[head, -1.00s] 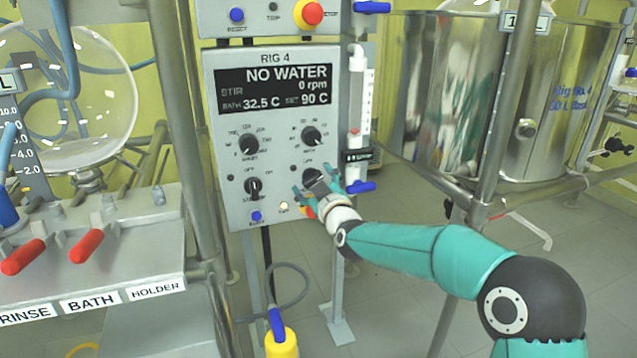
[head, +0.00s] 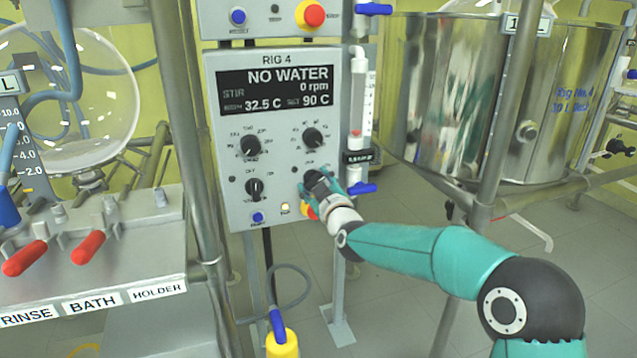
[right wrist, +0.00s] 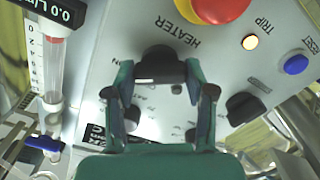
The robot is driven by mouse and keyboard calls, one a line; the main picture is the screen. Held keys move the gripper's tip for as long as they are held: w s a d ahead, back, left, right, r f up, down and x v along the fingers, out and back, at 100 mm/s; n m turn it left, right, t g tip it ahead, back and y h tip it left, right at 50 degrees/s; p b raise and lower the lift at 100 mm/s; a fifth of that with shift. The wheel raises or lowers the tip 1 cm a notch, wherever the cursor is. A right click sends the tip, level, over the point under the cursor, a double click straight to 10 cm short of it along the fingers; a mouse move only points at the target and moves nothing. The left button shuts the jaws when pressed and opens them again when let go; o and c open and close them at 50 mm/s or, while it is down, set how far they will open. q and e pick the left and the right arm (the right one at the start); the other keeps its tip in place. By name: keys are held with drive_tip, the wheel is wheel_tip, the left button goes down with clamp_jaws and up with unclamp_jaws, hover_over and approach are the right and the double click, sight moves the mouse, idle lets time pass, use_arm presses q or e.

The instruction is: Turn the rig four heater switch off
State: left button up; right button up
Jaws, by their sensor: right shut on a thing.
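The rig four control panel (head: 232,150) stands upright at the centre of the head view, its display (head: 273,90) reading NO WATER, 0 rpm, 32.5 C and set 90 C. The black heater knob (right wrist: 160,66) is at the panel's lower right, beside the HEATER label in the right wrist view. My right gripper (head: 318,184) is shut on this knob, its fingers (right wrist: 160,95) on either side of it. In the head view the gripper partly covers the knob, and its exact pointing is hard to read. My left gripper is not in view.
A red button (right wrist: 220,8) and the lit trip lamp (right wrist: 250,42) sit close to the heater knob. The stir knob (head: 254,188) is to its left. A flow tube with a blue valve (head: 362,188) stands just right of the panel. Steel posts (head: 497,110) flank the area.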

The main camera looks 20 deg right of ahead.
drive_tip(key=n+p, duration=0.1)
drive_tip(key=n, duration=0.2)
drive_tip(key=shift+p, duration=0.3)
drive_tip(key=n+p, duration=0.1)
drive_tip(key=n, duration=0.1)
drive_tip(key=shift+a+n, duration=0.1)
drive_tip(key=shift+n, duration=0.3)
drive_tip(key=n+p, duration=0.1)
drive_tip(key=n, duration=0.3)
drive_tip(key=shift+a+f, duration=0.1)
drive_tip(key=shift+f, duration=0.05)
drive_tip(key=shift+f+n, duration=0.15)
drive_tip(key=shift+n, duration=0.85)
drive_tip(key=shift+a+f, duration=0.1)
drive_tip(key=shift+a, duration=0.05)
drive_tip(key=o, duration=1.2)
drive_tip(key=shift+c, duration=0.2)
drive_tip(key=shift+r, duration=0.2)
